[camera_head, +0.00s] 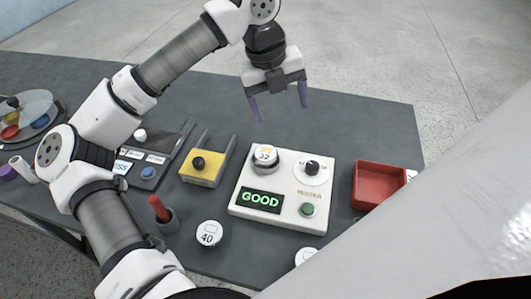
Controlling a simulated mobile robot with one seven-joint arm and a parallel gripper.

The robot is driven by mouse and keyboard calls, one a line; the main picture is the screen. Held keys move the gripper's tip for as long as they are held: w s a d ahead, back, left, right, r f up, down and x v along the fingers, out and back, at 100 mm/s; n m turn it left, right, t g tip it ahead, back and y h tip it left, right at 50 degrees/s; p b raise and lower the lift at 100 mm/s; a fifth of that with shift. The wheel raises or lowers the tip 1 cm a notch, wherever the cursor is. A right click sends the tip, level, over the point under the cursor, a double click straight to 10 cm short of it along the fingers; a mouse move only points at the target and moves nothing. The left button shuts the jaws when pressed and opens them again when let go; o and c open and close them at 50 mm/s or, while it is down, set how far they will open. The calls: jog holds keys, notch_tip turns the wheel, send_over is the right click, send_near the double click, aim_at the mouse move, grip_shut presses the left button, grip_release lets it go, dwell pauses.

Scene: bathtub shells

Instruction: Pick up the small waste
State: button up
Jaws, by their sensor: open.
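I cannot tell which thing is the small waste; nothing is clearly marked as such. A white disc labelled 40 (208,234) lies on the dark table (350,125). Another white disc (306,257) is partly hidden at the bottom by a large pale surface. A red open tray (378,188) stands at the right and looks empty. My gripper (279,110) is open and empty, fingers pointing down, above the far part of the table.
The white device shows GOOD and has a black knob and green button. A yellow block (202,171) sits in a grey holder. A red-handled tool (158,208) stands in a dark holder. A dark panel (150,158) and a dish with coloured pieces (30,118) are left.

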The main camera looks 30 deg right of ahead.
notch_tip(320, 180, down, 3)
jog(key=w+a+n+t+y, duration=0.1)
jog(key=w+a+n+y, duration=0.1)
jog(key=w, duration=0.1)
jog(key=p, duration=0.2)
send_over(266, 153)
jog(key=f, duration=0.6)
jog(key=shift+s+a+f, duration=0.15)
jog(key=shift+a+f, duration=0.1)
jog(key=shift+f, duration=0.1)
jog(key=shift+d+f+p, duration=0.2)
jog(key=shift+f+p, duration=0.85)
jog(key=shift+f, duration=2.05)
jog(key=c, duration=1.2)
jog(key=shift+r, duration=0.15)
jog(key=shift+m, duration=0.3)
notch_tip(266, 153, up, 20)
jog(key=b, duration=0.4)
